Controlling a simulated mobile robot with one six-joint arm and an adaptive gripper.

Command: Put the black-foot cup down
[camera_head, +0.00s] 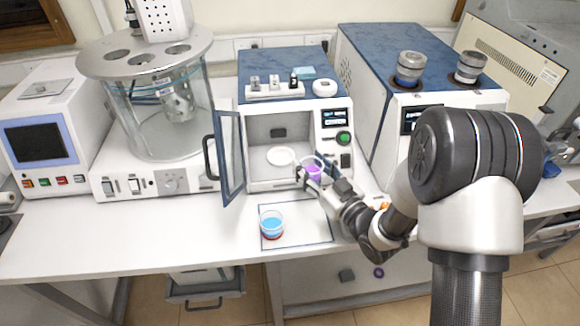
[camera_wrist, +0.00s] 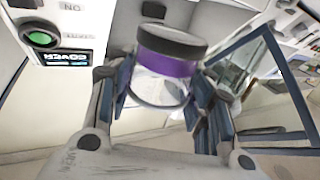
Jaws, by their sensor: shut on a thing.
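The black-foot cup, a clear cup with purple contents, is held by my gripper in front of the open chamber of the small blue-topped device. In the head view its purple part (camera_head: 314,172) shows between the fingers (camera_head: 318,178). In the wrist view its black foot (camera_wrist: 172,42) is at the top of the picture, above a purple band. My gripper (camera_wrist: 165,100) is shut on the cup's clear wall from both sides. A white round plate (camera_head: 281,156) lies inside the chamber, left of the cup. The cup appears clear of the table.
The device's glass door (camera_head: 231,158) stands open on the left. A cup with blue contents and a red foot (camera_head: 271,226) stands on the outlined mat (camera_head: 312,238) on the table. A larger blue-topped machine (camera_head: 372,62) stands close to the right.

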